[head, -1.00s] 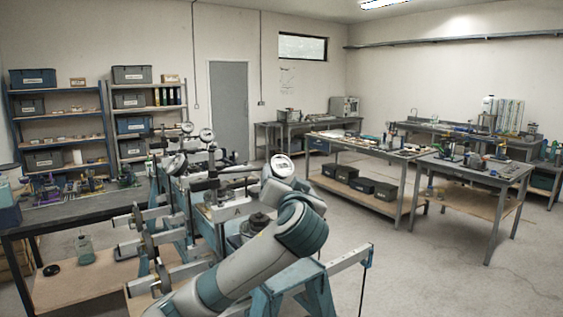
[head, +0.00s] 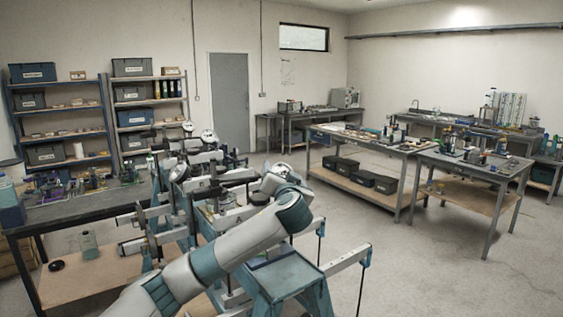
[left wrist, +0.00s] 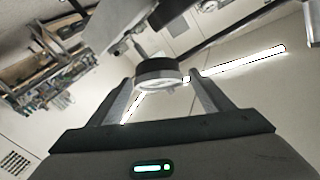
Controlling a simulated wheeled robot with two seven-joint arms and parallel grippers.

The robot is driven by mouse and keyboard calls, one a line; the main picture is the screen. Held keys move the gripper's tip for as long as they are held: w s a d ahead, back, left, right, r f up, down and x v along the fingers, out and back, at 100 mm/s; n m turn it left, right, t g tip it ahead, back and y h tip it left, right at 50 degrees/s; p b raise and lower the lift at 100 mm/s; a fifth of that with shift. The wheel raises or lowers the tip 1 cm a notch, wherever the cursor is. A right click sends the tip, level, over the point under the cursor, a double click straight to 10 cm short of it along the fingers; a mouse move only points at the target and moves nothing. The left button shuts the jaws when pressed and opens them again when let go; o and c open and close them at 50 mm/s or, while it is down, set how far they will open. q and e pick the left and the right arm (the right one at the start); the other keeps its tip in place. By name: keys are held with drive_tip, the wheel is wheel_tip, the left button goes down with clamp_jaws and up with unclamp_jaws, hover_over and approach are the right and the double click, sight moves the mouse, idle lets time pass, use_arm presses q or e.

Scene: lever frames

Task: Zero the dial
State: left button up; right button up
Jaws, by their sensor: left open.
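Several round white-faced dials stand on the lever frames in the head view. In the head view my left arm hides much of the near frame. My right gripper is not in view.
A dark workbench (head: 85,209) with small parts is at left, by shelves of boxes. Work tables (head: 470,166) stand at right. A blue stand (head: 285,283) with a pale lever (head: 345,257) is in front.

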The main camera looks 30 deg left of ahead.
sight(282, 172)
use_arm(q)
drive_tip(key=shift+p+x, duration=0.9)
drive_tip(key=shift+x, duration=1.5)
drive_tip(key=c, duration=1)
drive_tip(key=shift+f, duration=0.1)
drive_tip(key=shift+c, duration=0.2)
